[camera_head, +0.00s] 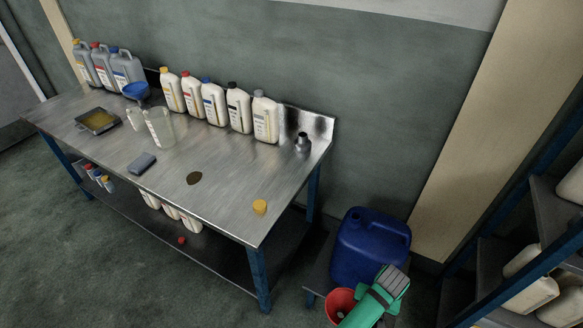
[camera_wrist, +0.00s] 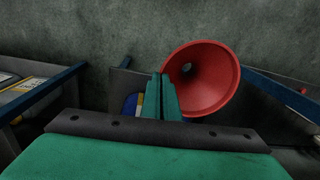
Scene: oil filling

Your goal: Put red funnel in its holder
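The red funnel (camera_head: 339,304) is at the bottom of the head view, in front of the blue canister, with my green gripper beside it. In the wrist view the red funnel (camera_wrist: 213,92) shows with its wide mouth towards the camera. My gripper (camera_wrist: 160,76) has its two green fingers close together at the funnel's left rim, and they look shut on it. In the head view the fingertips cannot be made out. No holder for the red funnel can be made out with certainty. A blue funnel (camera_head: 136,90) sits at the back left of the metal table.
The metal table (camera_head: 225,165) carries several bottles, a clear jug (camera_head: 160,128), a tray (camera_head: 97,121), a grey block (camera_head: 142,164) and a yellow cap (camera_head: 260,207). A blue canister (camera_head: 365,245) stands behind my gripper. A shelf rack (camera_head: 540,200) is at right. Open floor lies front left.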

